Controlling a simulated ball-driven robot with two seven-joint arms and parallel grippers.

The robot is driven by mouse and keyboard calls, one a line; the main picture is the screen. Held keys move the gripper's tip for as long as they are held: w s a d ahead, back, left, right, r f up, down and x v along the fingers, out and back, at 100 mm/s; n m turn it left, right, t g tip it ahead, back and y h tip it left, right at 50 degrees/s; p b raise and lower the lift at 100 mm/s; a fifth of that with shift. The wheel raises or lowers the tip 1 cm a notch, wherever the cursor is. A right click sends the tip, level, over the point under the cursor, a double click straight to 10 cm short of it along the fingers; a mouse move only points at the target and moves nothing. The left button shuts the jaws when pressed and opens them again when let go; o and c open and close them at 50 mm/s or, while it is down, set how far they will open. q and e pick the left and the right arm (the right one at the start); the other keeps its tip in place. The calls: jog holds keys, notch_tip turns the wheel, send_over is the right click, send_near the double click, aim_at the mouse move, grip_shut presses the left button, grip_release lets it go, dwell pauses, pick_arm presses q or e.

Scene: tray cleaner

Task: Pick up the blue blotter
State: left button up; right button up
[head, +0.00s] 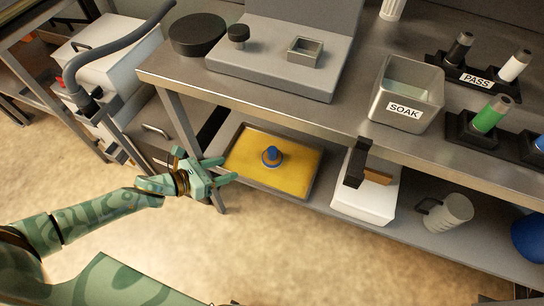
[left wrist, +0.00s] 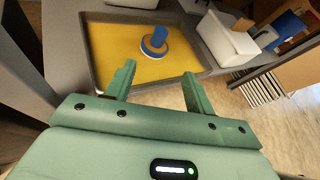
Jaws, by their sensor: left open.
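The blue blotter (head: 271,155) is a small blue piece with an upright knob and a round base. It stands on the yellow surface of a shallow grey tray (head: 306,184) on the lower shelf. In the left wrist view the blotter (left wrist: 154,43) shows beyond the fingertips, with a pale rim at its base. My left gripper (head: 228,169) is open and empty at the tray's left edge, apart from the blotter. Its two fingers (left wrist: 158,75) point toward the tray in the left wrist view. My right gripper is not in view.
A white box (head: 365,199) with a dark and brown item on top stands right of the tray, with a grey mug (head: 447,213) farther right. The bench top edge (head: 262,114) overhangs the shelf. A table leg (head: 181,125) stands near my left gripper. A SOAK container (head: 407,95) sits above.

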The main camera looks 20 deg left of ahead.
pick_arm(q)
jog(key=m, duration=0.1)
jog(key=m+b, duration=0.1)
jog(key=b, duration=0.3)
send_near(268, 159)
jog(key=shift+w+d+r, duration=0.55)
jog(key=shift+d+r, duration=0.1)
jog(key=shift+r, duration=0.05)
jog(key=x, duration=0.2)
jog(key=shift+w+d, duration=0.15)
jog(key=shift+w, duration=0.15)
jog(key=shift+w+d+b, duration=0.2)
jog(key=shift+w+b, duration=0.1)
jog(key=b+x, duration=0.2)
jog(key=x, duration=0.2)
jog(key=shift+w+d, duration=0.1)
jog(key=shift+w, duration=0.3)
jog(key=shift+r, duration=0.1)
jog(key=c, duration=1.2)
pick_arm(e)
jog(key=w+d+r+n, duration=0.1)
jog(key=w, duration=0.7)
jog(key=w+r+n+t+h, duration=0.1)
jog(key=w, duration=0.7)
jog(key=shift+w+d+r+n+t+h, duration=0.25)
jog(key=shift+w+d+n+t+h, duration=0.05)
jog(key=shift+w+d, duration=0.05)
pick_arm(q)
jog(key=shift+o, duration=0.2)
